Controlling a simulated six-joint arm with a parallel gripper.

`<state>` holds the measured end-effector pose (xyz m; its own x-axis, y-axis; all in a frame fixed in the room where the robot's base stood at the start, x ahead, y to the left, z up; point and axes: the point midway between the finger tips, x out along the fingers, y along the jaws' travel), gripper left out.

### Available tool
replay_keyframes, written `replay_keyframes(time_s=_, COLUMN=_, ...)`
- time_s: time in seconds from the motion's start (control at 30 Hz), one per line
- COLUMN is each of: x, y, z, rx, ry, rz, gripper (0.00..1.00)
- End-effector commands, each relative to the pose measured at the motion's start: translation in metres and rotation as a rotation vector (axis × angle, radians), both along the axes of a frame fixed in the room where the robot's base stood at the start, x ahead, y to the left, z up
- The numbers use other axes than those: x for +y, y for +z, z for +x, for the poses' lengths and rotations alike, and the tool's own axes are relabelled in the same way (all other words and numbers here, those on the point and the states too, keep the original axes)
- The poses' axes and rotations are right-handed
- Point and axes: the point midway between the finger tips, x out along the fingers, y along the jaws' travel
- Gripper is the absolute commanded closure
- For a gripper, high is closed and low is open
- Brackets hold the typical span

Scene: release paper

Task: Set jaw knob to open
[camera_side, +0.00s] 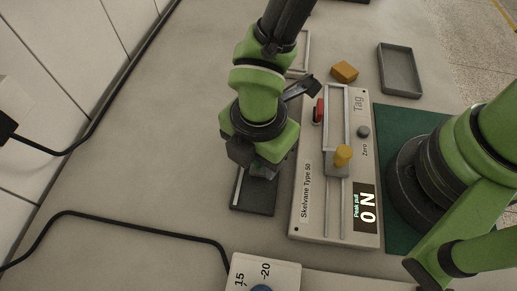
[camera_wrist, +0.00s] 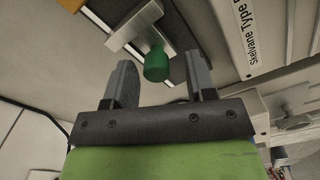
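A green cylindrical knob (camera_wrist: 156,66) sits on a pale metal piece (camera_wrist: 140,32) over a dark plate (camera_wrist: 205,22) in the wrist view. My gripper (camera_wrist: 160,68) is open, and the knob shows between its two fingertips. I cannot tell whether the fingers touch it. In the side view my gripper (camera_side: 262,170) hangs low over the dark plate (camera_side: 253,208), left of the grey instrument (camera_side: 308,222) labelled "Skelvane Type 50". The green knob is hidden there. The instrument has a yellow knob (camera_side: 343,154) on a slide, a red part (camera_side: 319,110) and a display (camera_side: 366,208) reading 0 N.
An orange block (camera_side: 344,71) and an empty grey tray (camera_side: 400,72) lie beyond the instrument. A panel (camera_side: 262,274) marked 15 and -20 stands at the front. A black cable (camera_side: 130,224) crosses the left of the table, which is otherwise clear.

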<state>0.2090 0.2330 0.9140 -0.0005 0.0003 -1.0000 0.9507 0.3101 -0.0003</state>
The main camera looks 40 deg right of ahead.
Motion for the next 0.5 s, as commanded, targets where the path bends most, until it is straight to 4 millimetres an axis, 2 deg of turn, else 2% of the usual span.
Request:
replay_keyframes(time_s=0.17, x=0.000, y=0.008, z=0.001, rx=-0.002, ry=-0.001, rz=0.002, gripper=0.49)
replay_keyframes(time_s=0.5, x=0.001, y=0.071, z=0.001, rx=-0.005, ry=0.001, rz=0.005, gripper=0.49)
